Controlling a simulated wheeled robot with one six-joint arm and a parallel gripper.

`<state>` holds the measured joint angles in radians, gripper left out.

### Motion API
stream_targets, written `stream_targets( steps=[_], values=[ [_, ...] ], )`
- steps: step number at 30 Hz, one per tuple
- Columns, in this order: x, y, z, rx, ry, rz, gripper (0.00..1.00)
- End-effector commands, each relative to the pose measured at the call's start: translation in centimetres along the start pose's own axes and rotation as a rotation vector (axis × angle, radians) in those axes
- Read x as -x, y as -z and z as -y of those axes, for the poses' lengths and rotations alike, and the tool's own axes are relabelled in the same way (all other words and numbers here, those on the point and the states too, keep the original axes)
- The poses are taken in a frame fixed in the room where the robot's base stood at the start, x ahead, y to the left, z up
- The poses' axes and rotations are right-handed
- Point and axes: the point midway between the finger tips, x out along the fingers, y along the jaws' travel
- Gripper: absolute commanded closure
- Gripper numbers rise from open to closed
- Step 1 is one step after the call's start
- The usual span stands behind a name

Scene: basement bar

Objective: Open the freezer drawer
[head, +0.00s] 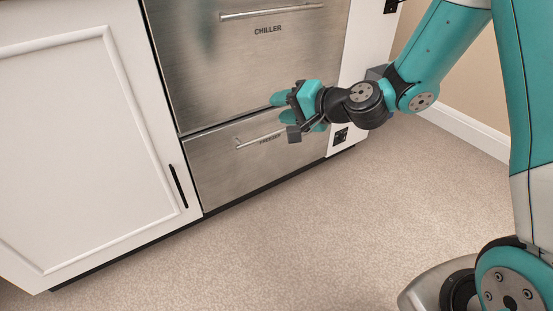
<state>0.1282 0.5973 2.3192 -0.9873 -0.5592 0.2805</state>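The freezer drawer (225,165) is the lower stainless-steel front, below the chiller drawer. It looks shut, flush with the cabinet. Its bar handle (245,143) runs along the top of the front, with a dark label just under it that reads as freezer. My gripper (284,107) is in front of the steel fronts, up and to the right of the visible handle. Its teal fingers appear apart, with nothing seen between them. The gripper covers the right part of the handle in this view. I see no contact with the handle, but depth is hard to judge.
The chiller drawer (190,60) above has its own bar handle (270,12). A white cabinet door (85,140) with a black pull (179,186) stands left. White panel and outlet (340,135) are at right. The carpet (270,235) in front is clear.

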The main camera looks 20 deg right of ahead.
Motion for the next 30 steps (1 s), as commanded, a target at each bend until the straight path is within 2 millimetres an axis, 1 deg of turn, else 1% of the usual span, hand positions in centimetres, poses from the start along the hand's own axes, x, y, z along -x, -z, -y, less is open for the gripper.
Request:
stream_targets(
  steps=[1,2,3,6,9,10,12,15,17,20,23,30],
  values=[
    [-1.7,0.3,-5.3,-0.058,0.007,-0.054,0.61],
    [-2.2,0.9,-6.9,-0.089,0.015,-0.089,0.61],
    [-2.7,1.6,-9.1,-0.130,0.024,-0.134,0.61],
    [-3.7,3.1,-13.8,-0.221,0.043,-0.237,0.61],
    [-4.1,4.2,-17.4,-0.290,0.057,-0.318,0.61],
    [-4.1,4.5,-18.2,-0.305,0.060,-0.338,0.61],
    [-4.2,4.9,-19.5,-0.333,0.065,-0.372,0.61],
    [-4.3,5.4,-20.4,-0.354,0.070,-0.399,0.61],
    [-4.5,5.6,-20.5,-0.358,0.071,-0.405,0.61],
    [-5.3,6.0,-20.3,-0.356,0.072,-0.405,0.61],
    [-6.8,6.7,-20.1,-0.354,0.074,-0.404,0.61],
    [-11.8,8.7,-20.4,-0.350,0.074,-0.402,0.61]
  ],
)
